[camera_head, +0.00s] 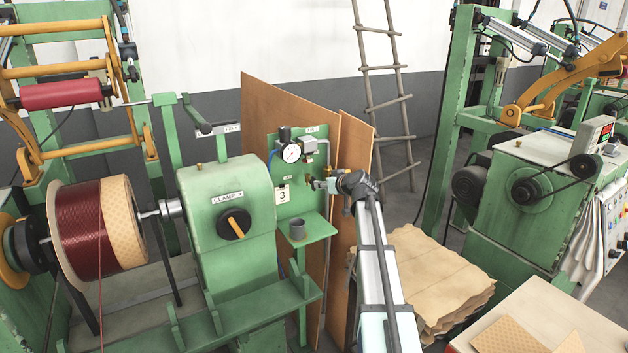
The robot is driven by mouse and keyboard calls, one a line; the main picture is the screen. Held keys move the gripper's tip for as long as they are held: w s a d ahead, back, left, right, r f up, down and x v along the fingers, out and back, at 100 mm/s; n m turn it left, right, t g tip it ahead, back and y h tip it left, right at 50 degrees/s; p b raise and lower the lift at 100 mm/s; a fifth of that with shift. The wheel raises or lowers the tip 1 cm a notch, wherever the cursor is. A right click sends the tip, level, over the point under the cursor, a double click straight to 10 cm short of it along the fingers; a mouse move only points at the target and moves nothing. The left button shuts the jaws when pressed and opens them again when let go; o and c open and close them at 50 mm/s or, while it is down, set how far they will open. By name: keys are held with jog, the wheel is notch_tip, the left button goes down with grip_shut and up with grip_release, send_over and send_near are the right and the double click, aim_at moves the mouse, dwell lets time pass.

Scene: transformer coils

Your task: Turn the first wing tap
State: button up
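A green panel (262,194) stands upright near the middle, with a round white gauge (291,153) and a black-topped fitting at its top. Pipework with small fittings (325,150) runs from the gauge to the right. My arm reaches up from the bottom right of the middle, and my gripper (327,184) is at the panel's right side, below the gauge. A small tap-like fitting (313,184) shows just left of my fingertips. I cannot tell whether they touch it. The fingers are too small and overlapped to tell open from shut. My wrist hides part of the pipework.
A green shelf (318,228) with a grey cup (297,229) juts out below the panel. Brown boards (357,135) stand behind; stacked sheets (437,275) lie right of my arm.

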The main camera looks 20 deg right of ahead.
aim_at(314, 191)
jog(key=shift+p+x, duration=1.15)
jog(key=shift+x, duration=2.8)
grip_shut()
